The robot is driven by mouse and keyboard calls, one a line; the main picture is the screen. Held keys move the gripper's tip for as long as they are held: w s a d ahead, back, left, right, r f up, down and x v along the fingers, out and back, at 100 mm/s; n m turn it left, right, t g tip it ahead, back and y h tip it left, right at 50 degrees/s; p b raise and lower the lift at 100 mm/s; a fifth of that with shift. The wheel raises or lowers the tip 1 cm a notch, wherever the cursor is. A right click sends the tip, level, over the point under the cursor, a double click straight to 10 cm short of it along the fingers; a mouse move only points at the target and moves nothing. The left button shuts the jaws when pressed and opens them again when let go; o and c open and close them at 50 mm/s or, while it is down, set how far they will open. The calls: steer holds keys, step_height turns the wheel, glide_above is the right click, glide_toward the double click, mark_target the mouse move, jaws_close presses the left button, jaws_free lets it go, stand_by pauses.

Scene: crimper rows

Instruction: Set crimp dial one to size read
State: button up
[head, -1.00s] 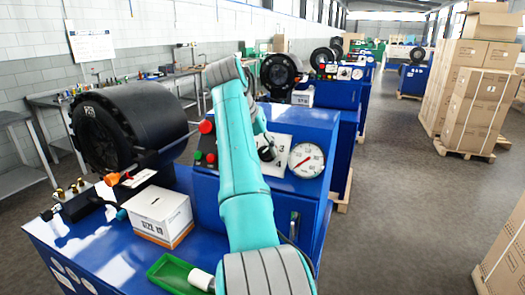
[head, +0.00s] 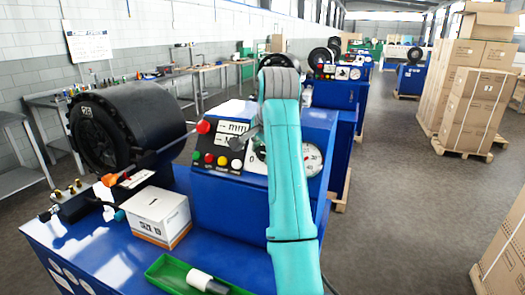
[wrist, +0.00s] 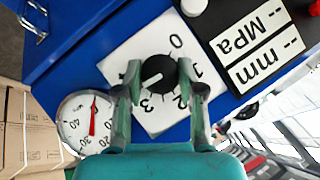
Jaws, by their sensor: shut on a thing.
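The black crimp dial knob (wrist: 158,72) sits on a white plate (wrist: 120,62) marked 0, 1, 2 and 3 in the wrist view. My gripper (wrist: 160,80) has one finger on each side of the knob and is shut on it. A pale line on the knob points to the lower left, past the 3; the left finger covers the plate there.
A round pressure gauge (wrist: 86,122) is beside the plate. A panel with mm and MPa displays (head: 232,135) and coloured buttons adjoins it. A black crimper head (head: 130,125) stands left, and a green tray (head: 172,272) lies in front. Stacked cartons (head: 475,110) stand across the aisle.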

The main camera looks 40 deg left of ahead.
steer(key=m+y, duration=0.1)
steer(key=m, duration=0.1)
steer(key=m+t+y, duration=0.1)
steer(key=m, duration=0.1)
steer(key=shift+d+f+y, duration=0.15)
steer(key=shift+y, duration=0.15)
stand_by(0.4)
steer(key=o, duration=1.1)
steer(key=shift+o, duration=0.2)
steer(key=v, duration=1.2)
steer(key=shift+d+f, duration=0.1)
steer(key=shift+f, duration=0.05)
